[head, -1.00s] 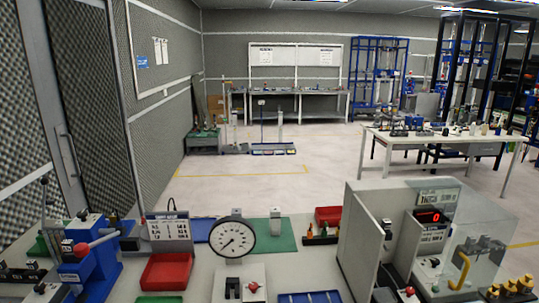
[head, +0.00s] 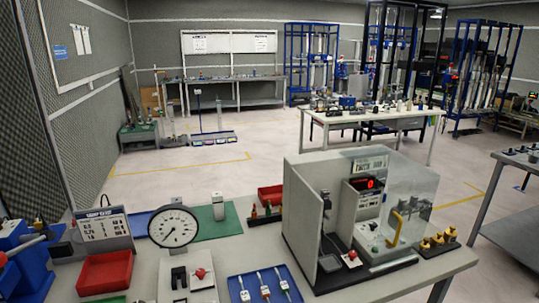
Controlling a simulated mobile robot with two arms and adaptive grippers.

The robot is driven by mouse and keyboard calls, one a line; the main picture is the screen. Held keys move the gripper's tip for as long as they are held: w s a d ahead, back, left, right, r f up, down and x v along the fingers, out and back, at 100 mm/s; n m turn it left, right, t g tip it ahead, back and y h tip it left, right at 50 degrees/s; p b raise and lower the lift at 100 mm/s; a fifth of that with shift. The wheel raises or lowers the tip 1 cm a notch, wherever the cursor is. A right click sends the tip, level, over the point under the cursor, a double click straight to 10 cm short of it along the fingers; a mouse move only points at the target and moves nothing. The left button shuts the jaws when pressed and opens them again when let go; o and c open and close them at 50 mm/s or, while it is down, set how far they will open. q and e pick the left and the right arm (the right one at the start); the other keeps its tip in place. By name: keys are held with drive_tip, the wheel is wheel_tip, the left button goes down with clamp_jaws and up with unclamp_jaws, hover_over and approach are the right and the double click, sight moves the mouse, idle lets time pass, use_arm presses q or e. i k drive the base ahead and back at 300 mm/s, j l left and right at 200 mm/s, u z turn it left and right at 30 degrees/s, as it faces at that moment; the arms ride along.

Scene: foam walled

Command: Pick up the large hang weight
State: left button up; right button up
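Neither of my grippers is in the head view. I cannot single out the large hang weight for certain. Several small brass-coloured weight-like pieces (head: 438,241) stand in a dark holder on the near bench, just right of the boxed balance. They are too small to tell their sizes apart. A pale upright block (head: 218,209) stands on a green mat (head: 205,230) behind the round dial gauge (head: 174,227).
The near bench (head: 235,252) holds a glass-sided balance (head: 325,205) with a red display, a red tray (head: 104,271) and a blue tray (head: 266,287) with small tools. A white table (head: 375,118) stands behind. Open floor (head: 255,140) lies between the benches.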

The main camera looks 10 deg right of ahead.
sight(450, 235)
drive_tip(key=z, duration=1.7)
